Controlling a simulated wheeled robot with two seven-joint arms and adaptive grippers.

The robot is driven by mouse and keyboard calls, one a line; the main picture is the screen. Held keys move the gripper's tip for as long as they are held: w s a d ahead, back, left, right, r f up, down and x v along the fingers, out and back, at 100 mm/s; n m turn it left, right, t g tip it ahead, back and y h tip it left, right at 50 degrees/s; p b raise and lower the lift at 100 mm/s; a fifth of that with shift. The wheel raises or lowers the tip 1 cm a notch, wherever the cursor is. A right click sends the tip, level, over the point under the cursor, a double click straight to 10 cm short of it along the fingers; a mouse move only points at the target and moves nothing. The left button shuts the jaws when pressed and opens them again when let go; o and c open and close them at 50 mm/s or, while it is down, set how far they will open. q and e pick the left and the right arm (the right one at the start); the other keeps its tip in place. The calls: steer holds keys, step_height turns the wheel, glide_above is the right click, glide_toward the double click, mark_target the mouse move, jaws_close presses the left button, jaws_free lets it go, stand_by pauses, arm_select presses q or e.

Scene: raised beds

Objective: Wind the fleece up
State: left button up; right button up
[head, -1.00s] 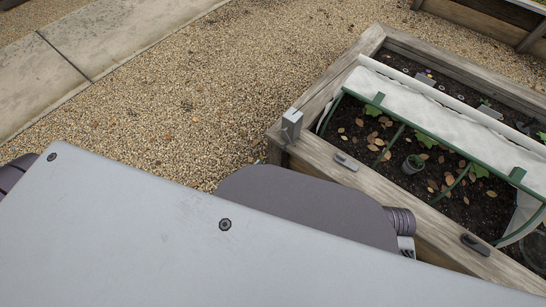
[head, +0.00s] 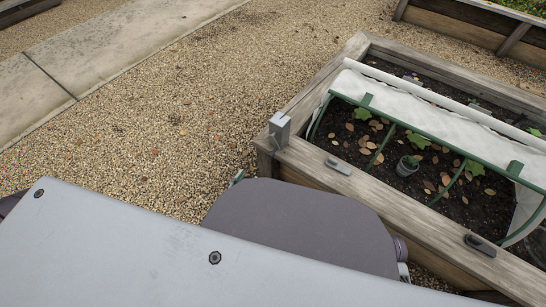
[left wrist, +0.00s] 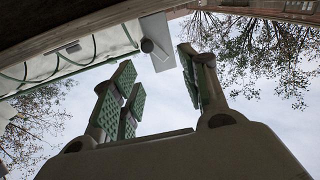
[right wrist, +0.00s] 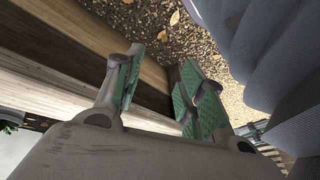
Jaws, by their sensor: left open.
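The white fleece (head: 435,108) lies bunched along the top of green hoops over the raised bed, its near side open to the soil. It also shows from below in the left wrist view (left wrist: 105,45). A grey metal block (head: 279,130) stands on the bed's near left corner. My left gripper (head: 238,177) shows only as a small tip left of that corner; the grey arm hides the rest. In the left wrist view its fingers (left wrist: 157,68) are open and empty, with a grey block and round knob beyond them. My right gripper (right wrist: 160,73) is open and empty beside wooden boards.
The bed's wooden rim (head: 385,198) carries dark clips (head: 338,167). Open gravel (head: 180,110) spreads left of the bed, with a paved path (head: 95,55) beyond. Another bed (head: 470,28) stands at the back right.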

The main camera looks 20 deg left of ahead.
mark_target(270, 157)
arm_select(q)
steer(key=m, duration=0.1)
steer(key=d+m, duration=0.1)
steer(key=m+g+h, duration=0.1)
steer(key=m, duration=0.1)
steer(key=shift+w+d, duration=0.2)
steer(key=shift+d, duration=0.05)
arm_select(e)
steer(key=w, duration=0.1)
steer(key=r+t, duration=0.1)
steer(key=w, duration=0.1)
steer(key=shift+w+a+r+t+y, duration=0.15)
steer(key=shift+w+a+t+y, duration=0.15)
arm_select(q)
steer(key=shift+w, duration=0.15)
steer(key=shift+b+x, duration=1.4)
steer(key=shift+x, duration=2.95)
steer(key=b+x, duration=0.1)
steer(key=x, duration=0.2)
steer(key=shift+w+d, duration=0.1)
steer(key=shift+x, duration=0.8)
arm_select(e)
step_height(270, 157, down, 7)
steer(key=a+t+y, duration=0.1)
steer(key=shift+a+m, duration=0.15)
steer(key=shift+m, duration=0.25)
